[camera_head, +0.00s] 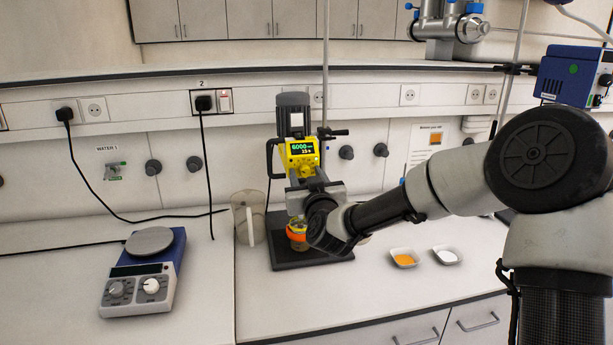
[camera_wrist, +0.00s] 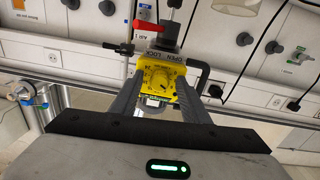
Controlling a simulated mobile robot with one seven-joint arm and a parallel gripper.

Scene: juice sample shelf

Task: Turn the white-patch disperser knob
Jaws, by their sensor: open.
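The disperser (camera_head: 303,149) is a yellow unit with a grey motor on top and a lit display reading 6000. It stands over a dark base plate at the back of the bench. In the wrist view, a round yellow knob (camera_wrist: 157,77) shows on its yellow face; I cannot make out a white patch on it. My gripper (camera_wrist: 161,92) is open, with its fingers on either side of the yellow face. Whether they touch the knob is unclear. In the head view, my wrist hides the lower disperser and part of an orange-and-yellow vessel (camera_head: 297,232).
A clear jug (camera_head: 247,215) stands left of the dark base plate (camera_head: 285,262). A hotplate stirrer (camera_head: 147,272) is farther left. Small dishes of orange powder (camera_head: 404,258) and white powder (camera_head: 447,256) lie to the right. The front bench between stirrer and plate is clear.

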